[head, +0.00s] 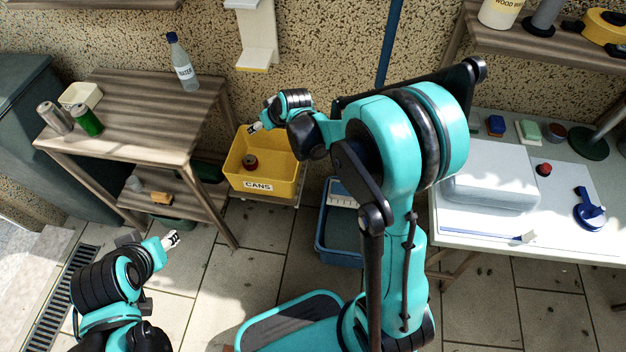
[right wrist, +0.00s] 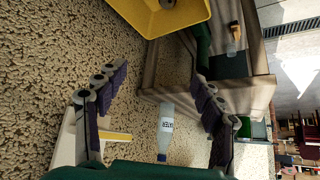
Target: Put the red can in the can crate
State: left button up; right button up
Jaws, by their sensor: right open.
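The red can (head: 250,161) is inside the yellow can crate (head: 263,185), labelled CANS, near its left part. In the right wrist view, part of the crate (right wrist: 185,22) shows at the top edge, with a small piece of a can (right wrist: 168,4) in it. My right gripper (head: 255,128) is above the crate's back left rim, apart from the can. In the right wrist view its fingers (right wrist: 160,75) are spread with nothing between them. My left gripper (head: 173,240) is in front of the wooden table, over the floor, holding nothing visible; its jaw opening is too small to judge.
The wooden table (head: 140,115) left of the crate holds a green can (head: 87,120), a grey can (head: 54,118), a white tub (head: 80,96) and a water bottle (head: 181,62). A blue bin (head: 338,240) stands right of the crate. A white worktop (head: 540,215) is at right.

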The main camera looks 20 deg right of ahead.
jog(key=s+r+m+h, duration=0.1)
jog(key=s+r, duration=0.3)
jog(key=s, duration=0.4)
jog(key=s+r, duration=0.4)
jog(key=s, duration=0.3)
jog(key=s+d+m+h, duration=0.1)
jog(key=s+d, duration=0.1)
jog(key=s, duration=1.2)
jog(key=shift+d+f+m+g, duration=0.2)
jog(key=shift+f+m+g, duration=0.05)
jog(key=shift+m+g, duration=0.05)
